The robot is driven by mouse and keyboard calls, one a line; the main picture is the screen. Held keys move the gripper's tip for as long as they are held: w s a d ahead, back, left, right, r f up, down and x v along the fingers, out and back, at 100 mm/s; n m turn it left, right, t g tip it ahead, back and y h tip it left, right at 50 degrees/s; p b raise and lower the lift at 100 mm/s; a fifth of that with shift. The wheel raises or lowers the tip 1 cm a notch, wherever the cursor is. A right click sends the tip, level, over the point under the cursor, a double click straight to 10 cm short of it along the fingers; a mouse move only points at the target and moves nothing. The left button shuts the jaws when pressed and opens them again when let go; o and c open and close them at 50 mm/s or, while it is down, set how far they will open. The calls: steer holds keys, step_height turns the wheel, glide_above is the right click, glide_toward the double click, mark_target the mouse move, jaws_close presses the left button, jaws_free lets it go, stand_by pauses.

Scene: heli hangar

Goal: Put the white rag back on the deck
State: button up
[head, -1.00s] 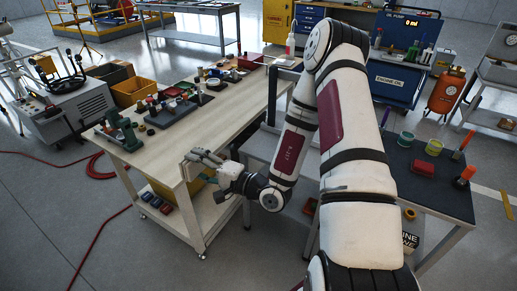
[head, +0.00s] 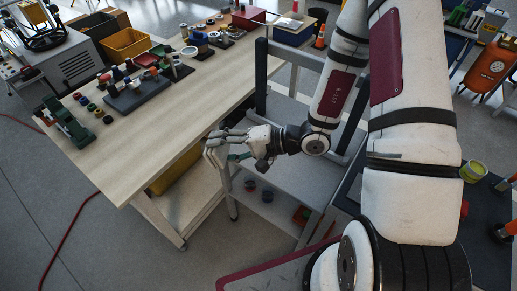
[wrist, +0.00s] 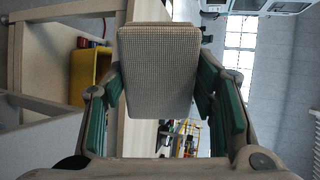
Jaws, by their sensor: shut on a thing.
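My gripper (wrist: 160,82) is shut on the white rag (wrist: 160,60), a pale, waffle-textured folded pad between the green-lined fingers in the wrist view. In the head view my gripper (head: 210,146) is at the near right edge of the wooden bench top (head: 170,130), seen from above. The rag is hard to make out there, mostly hidden by the fingers. I cannot tell from the head view how high the gripper is above the bench. No surface is clearly labelled as the deck.
A grey shelf cart (head: 265,180) stands right of the bench with small cups on it. A green vise (head: 68,122), a dark tool tray (head: 138,95) and several jars line the bench's far side. A yellow bin (wrist: 90,75) sits beneath. The bench's near half is clear.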

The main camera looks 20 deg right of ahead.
steer(key=s+f+n+g+h+b, duration=0.2)
steer(key=s+f+n+g+h, duration=0.3)
steer(key=s+f+n+g, duration=0.4)
steer(key=s+d+f+t+h+b, duration=0.1)
steer(key=d+f+t+h+b, duration=0.15)
steer(key=d+h, duration=0.2)
steer(key=w+d+n+h, duration=0.1)
steer(key=w+d, duration=0.2)
steer(key=w, duration=0.4)
steer(key=w+d+f+n+h+b, duration=0.1)
steer(key=w+d, duration=0.1)
steer(key=w, duration=0.5)
steer(key=w+d+n+h, duration=0.1)
steer(key=w+d, duration=0.2)
steer(key=w, duration=0.4)
steer(key=shift+d+f+n+t+h+b, duration=0.2)
steer(key=shift+d+n+t+h+b, duration=0.1)
steer(key=shift+d+n, duration=0.1)
steer(key=shift+w+f, duration=0.1)
steer(key=shift+f, duration=1.65)
steer(key=shift+c, duration=0.4)
steer(key=o, duration=1.1)
